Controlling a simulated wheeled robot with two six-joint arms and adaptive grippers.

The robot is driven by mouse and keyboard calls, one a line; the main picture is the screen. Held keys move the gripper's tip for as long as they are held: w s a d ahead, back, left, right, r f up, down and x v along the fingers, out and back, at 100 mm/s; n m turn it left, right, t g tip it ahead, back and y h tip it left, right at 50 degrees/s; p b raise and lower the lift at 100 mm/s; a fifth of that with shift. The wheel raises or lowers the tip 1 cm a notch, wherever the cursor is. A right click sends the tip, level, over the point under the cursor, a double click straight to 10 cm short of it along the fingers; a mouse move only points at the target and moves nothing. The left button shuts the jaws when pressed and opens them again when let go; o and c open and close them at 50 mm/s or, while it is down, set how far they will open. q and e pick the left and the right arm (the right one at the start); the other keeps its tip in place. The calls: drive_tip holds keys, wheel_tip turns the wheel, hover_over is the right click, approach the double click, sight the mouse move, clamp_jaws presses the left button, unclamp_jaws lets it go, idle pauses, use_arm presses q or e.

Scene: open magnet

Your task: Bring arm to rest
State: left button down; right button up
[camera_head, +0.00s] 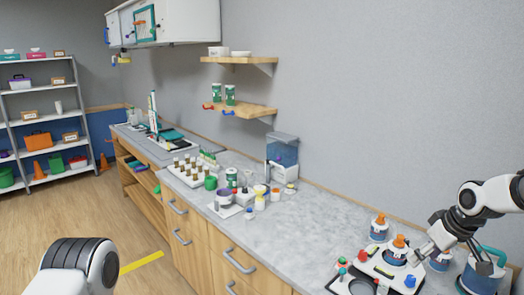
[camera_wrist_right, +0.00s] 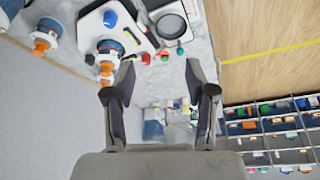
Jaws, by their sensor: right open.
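My right gripper (camera_head: 440,248) reaches in from the right above the near right end of the grey counter (camera_head: 330,215). In the right wrist view, my right gripper (camera_wrist_right: 161,85) has its two fingers apart with nothing between them. A jar with an orange top (camera_head: 398,248) stands on a pale tray (camera_head: 375,268) just left of the gripper; the jar also shows beyond the fingers in the right wrist view (camera_wrist_right: 109,47). My left gripper is not in view. I cannot make out a magnet.
Another orange-topped jar (camera_head: 379,228) and a blue container with a teal handle (camera_head: 480,275) stand close to the right gripper. Mid-counter holds small jars and a clear-topped dispenser (camera_head: 282,155). Wall shelves (camera_head: 240,109) hang behind. The counter between the dispenser and tray is clear.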

wheel_tip(320, 180, down, 13)
drive_tip(key=s+a+g+b, duration=0.1)
drive_tip(key=s+g+b, duration=0.1)
drive_tip(key=g, duration=0.1)
drive_tip(key=s+a+f+n+g+b, duration=0.1)
drive_tip(key=s+a+f+g+b, duration=0.15)
drive_tip(key=s+f, duration=0.45)
drive_tip(key=s+a+f+g+b, duration=0.1)
drive_tip(key=s+a+f, duration=0.3)
drive_tip(key=f, duration=0.5)
drive_tip(key=s+a+f+m+b, duration=0.2)
drive_tip(key=s+a+f, duration=0.2)
drive_tip(key=s+f, duration=0.55)
drive_tip(key=s+a+f+m+b, duration=0.15)
drive_tip(key=s+a+f, duration=0.3)
drive_tip(key=s, duration=0.95)
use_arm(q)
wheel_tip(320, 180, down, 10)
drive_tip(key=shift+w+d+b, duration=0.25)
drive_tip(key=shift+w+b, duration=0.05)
use_arm(e)
drive_tip(key=w, duration=0.1)
drive_tip(key=w+m+t, duration=0.1)
drive_tip(key=w, duration=0.1)
drive_tip(key=w+d+t+h, duration=0.1)
drive_tip(key=shift+w+f+m, duration=0.15)
drive_tip(key=shift+w+m, duration=0.05)
drive_tip(key=shift+m, duration=0.05)
